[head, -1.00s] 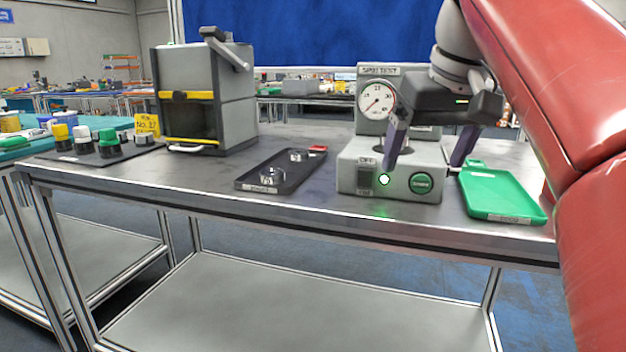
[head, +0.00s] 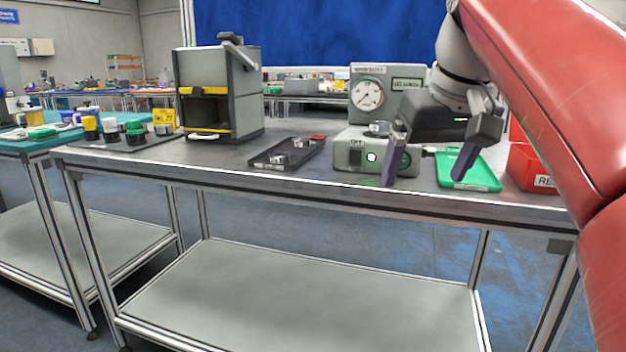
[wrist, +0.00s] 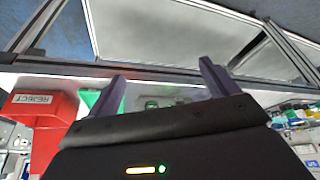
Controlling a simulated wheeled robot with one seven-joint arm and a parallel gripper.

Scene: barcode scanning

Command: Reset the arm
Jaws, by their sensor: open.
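My gripper (head: 424,174) hangs open and empty in front of the grey tester, at the right of the head view. Its two dark fingers (wrist: 165,85) stand wide apart in the wrist view with nothing between them. My red arm comes in from the upper right. The grey tester (head: 348,150) has a dial gauge (head: 367,94) and a lit button. The gripper hides part of its right side.
A green tray (head: 482,178) and a red REJECT bin (head: 530,170) stand right of the tester; the bin also shows in the wrist view (wrist: 40,125). A black tray (head: 265,163) with metal parts, a grey box machine (head: 250,105) and several capped bottles stand left.

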